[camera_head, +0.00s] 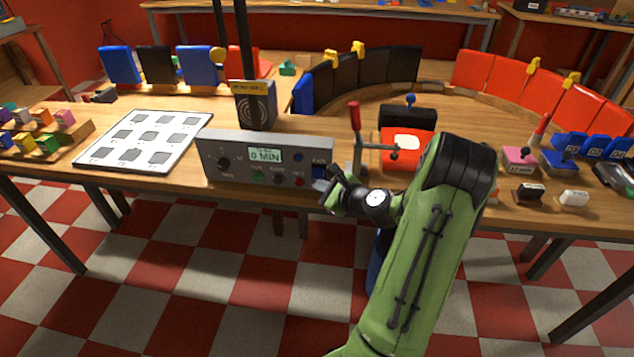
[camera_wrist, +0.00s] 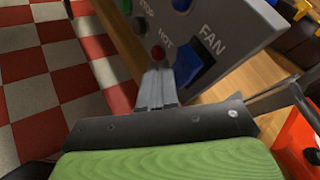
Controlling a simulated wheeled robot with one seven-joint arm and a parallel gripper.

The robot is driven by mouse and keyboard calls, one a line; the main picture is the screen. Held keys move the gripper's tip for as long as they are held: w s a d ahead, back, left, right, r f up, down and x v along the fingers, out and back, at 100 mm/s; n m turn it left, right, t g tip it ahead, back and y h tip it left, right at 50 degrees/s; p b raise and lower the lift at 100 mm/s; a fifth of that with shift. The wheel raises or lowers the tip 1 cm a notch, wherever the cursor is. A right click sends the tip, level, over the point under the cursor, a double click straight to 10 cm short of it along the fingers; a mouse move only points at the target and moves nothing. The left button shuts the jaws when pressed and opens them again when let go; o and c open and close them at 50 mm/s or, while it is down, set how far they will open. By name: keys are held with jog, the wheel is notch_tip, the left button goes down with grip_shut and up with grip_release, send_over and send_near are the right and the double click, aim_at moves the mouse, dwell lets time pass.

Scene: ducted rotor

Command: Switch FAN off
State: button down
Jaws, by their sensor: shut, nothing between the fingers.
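The FAN switch is a blue rocker (camera_wrist: 187,65) on the lower right of a grey control panel (camera_wrist: 240,25) in the wrist view, under the label FAN. In the head view the same grey panel (camera_head: 225,150) stands at the table's front edge, and the blue rocker (camera_head: 319,171) shows at its right end. My gripper (camera_wrist: 160,72) is shut and empty. Its fingertips are just left of the rocker and below the red HOT light (camera_wrist: 158,53); I cannot tell whether they touch. In the head view my gripper (camera_head: 334,178) is at the panel's right end.
A clamp with a red handle (camera_head: 354,115) stands right of the panel, close to my gripper. A white board with grey squares (camera_head: 140,140) lies left of the panel. The floor in front is clear.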

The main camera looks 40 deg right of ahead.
jog(key=shift+s+a+r, duration=0.2)
jog(key=shift+s+a, duration=0.05)
jog(key=shift+a, duration=0.05)
jog(key=s+a+r, duration=0.2)
jog(key=a, duration=0.1)
jog(key=shift+s+a+p, duration=0.3)
jog(key=shift+s, duration=0.1)
dwell(0.5)
